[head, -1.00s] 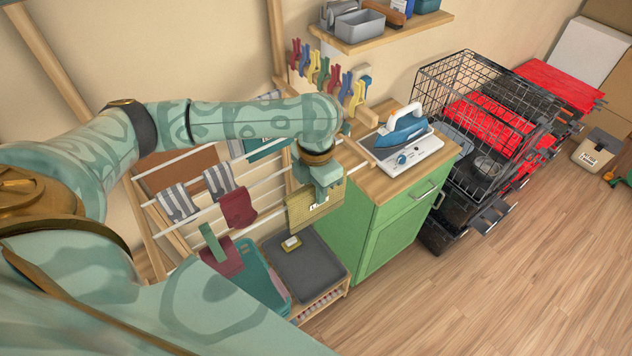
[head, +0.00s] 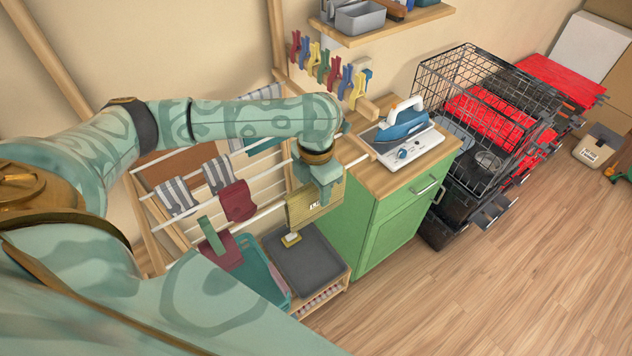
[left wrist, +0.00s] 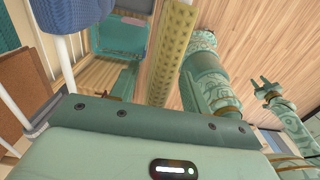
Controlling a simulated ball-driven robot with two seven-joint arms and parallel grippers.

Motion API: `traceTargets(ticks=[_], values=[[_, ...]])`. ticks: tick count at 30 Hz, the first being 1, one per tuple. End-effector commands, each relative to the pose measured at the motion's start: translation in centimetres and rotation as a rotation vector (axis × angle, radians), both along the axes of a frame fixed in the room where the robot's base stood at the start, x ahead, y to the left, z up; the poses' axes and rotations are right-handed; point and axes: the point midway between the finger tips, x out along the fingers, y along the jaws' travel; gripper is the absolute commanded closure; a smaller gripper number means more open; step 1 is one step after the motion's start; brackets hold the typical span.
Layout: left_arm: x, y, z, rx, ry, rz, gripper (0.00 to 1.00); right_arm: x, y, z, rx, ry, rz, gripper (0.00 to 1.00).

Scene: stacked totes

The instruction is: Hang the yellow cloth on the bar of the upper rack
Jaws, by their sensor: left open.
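The yellow cloth (head: 301,210) hangs at the right end of the rack's front white bar (head: 268,211), beside the green cabinet. Its top edge is partly hidden by my left gripper (head: 325,190), so I cannot tell how it lies over the bar. My left gripper is open, right at the cloth's upper part. In the left wrist view the cloth (left wrist: 172,50) shows as a long dimpled yellow strip in front of the gripper housing. My right gripper (left wrist: 262,88) shows small at the right of that view, its fingers apart and empty.
Striped cloths (head: 176,197) and a dark red cloth (head: 238,202) hang on the rack to the left. A grey tray (head: 308,265) lies below the yellow cloth. The green cabinet (head: 385,225) with an iron (head: 402,122) stands close on the right.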

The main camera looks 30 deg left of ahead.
Motion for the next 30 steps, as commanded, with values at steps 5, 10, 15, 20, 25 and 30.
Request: traceTargets(ticks=[5, 10, 15, 20, 25, 30], values=[[0.1, 0.0, 1.6, 0.000, -0.003, -0.001, 0.53, 0.0, 0.0, 0.1, 0.000, 0.000, 0.000, 0.64], [0.1, 0.0, 5.7, 0.000, -0.007, -0.003, 0.53, 0.0, 0.0, 0.5, 0.000, 0.000, 0.000, 0.64], [0.2, 0.0, 10.5, 0.000, -0.007, -0.001, 0.53, 0.0, 0.0, 1.0, 0.000, 0.000, 0.000, 0.64], [0.1, 0.0, 13.9, 0.001, -0.004, 0.000, 0.53, 0.0, 0.0, 1.3, 0.000, 0.000, 0.000, 0.64], [0.0, 0.0, 15.9, 0.001, -0.001, 0.000, 0.53, 0.0, 0.0, 1.5, 0.000, 0.000, 0.000, 0.64], [0.0, 0.0, 16.3, 0.001, 0.000, 0.000, 0.53, 0.0, 0.0, 1.5, 0.000, 0.000, 0.000, 0.64]])
